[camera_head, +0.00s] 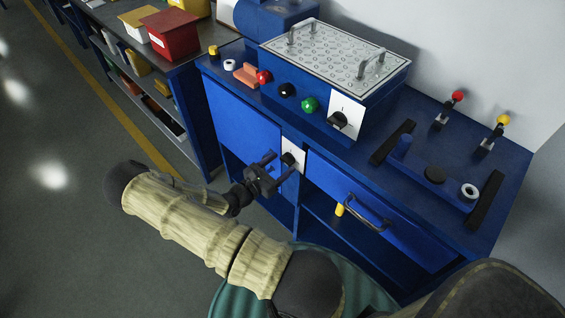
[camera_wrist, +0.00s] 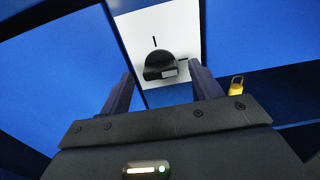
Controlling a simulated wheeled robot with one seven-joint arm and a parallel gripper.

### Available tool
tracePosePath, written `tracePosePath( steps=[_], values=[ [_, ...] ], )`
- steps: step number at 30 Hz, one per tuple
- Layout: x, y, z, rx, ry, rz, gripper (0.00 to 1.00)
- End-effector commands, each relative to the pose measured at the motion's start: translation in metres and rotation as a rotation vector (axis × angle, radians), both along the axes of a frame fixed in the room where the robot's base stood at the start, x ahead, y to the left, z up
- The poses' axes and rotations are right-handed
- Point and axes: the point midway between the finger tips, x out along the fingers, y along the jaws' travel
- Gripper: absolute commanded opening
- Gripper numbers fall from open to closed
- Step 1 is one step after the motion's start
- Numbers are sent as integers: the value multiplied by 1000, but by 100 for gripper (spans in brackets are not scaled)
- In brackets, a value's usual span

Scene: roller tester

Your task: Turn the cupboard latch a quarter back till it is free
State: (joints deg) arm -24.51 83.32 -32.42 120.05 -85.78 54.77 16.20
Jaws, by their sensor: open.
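The cupboard latch is a black turning knob (camera_head: 287,158) on a white plate (camera_head: 294,147), between the blue cupboard door (camera_head: 240,122) and the blue drawer front (camera_head: 350,205). In the wrist view the knob (camera_wrist: 158,66) shows a pale patch at its lower right. The plate (camera_wrist: 140,24) has one dark tick above the knob and one to its right. My gripper (camera_head: 279,167) is open in front of the latch. In the wrist view its fingers (camera_wrist: 160,70) stand left and right of the knob, apart from it. Contact is not visible.
A bar handle (camera_head: 366,212) juts from the drawer front at right, with a yellow item (camera_head: 339,209) near it. Above stands a blue box with a second black knob on a white plate (camera_head: 345,119) and coloured buttons. A shelf (camera_head: 189,66) with bins is at left; the floor there is clear.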

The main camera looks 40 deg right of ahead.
Motion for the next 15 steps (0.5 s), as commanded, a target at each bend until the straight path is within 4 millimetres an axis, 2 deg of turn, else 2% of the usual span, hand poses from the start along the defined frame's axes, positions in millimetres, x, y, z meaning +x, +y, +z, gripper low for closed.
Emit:
tracePosePath(
  steps=[4, 13, 14, 15],
  values=[
    [1, -15, 0, 0, 0, -1, 64],
    [2, -17, 0, 1, 0, 1, 64],
    [2, -17, 0, 1, 0, 1, 62],
    [2, -17, 0, 1, 0, 1, 54]
  ],
)
